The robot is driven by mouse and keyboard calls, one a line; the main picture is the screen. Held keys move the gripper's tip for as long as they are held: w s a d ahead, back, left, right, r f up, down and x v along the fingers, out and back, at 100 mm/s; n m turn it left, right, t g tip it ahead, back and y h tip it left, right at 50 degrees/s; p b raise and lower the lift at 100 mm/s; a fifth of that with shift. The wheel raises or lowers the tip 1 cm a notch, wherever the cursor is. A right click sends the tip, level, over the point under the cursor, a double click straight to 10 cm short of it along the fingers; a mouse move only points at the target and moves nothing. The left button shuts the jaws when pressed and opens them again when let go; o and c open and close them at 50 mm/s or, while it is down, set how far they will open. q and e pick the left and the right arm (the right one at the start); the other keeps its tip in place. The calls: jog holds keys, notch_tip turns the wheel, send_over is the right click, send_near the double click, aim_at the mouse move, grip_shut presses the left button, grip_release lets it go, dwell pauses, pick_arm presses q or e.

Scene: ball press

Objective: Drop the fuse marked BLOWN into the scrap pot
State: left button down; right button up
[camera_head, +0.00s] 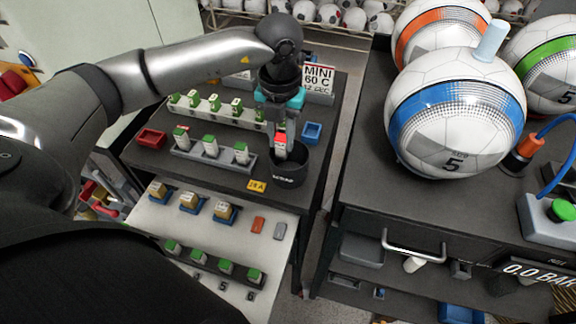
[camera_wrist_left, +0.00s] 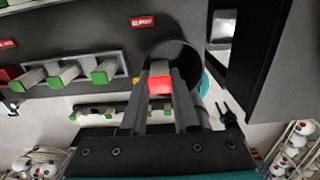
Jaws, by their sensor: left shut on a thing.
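My left gripper (camera_head: 283,128) reaches down from above and is shut on a fuse with a red end (camera_head: 281,146). The fuse also shows between the fingers in the left wrist view (camera_wrist_left: 160,84). Any word on it is too small to read. The black round scrap pot (camera_head: 288,178) stands at the right front of the dark bench. The fuse is over the pot's mouth; I cannot tell whether its lower end is inside. In the left wrist view the pot (camera_wrist_left: 190,53) opens around and behind the fingertips. My right gripper is not in view.
A grey rack with green-topped fuses (camera_head: 211,148) stands just left of the pot, with a longer row (camera_head: 216,108) behind. A blue tray (camera_head: 312,132) sits behind right, a red tray (camera_head: 151,138) at left. Balls (camera_head: 455,110) stand on the right bench.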

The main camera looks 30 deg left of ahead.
pick_arm(q)
jog(key=c, duration=0.6)
grip_release()
notch_tip(320, 180, up, 15)
jog(key=shift+r+p, duration=0.15)
jog(key=shift+p, duration=0.4)
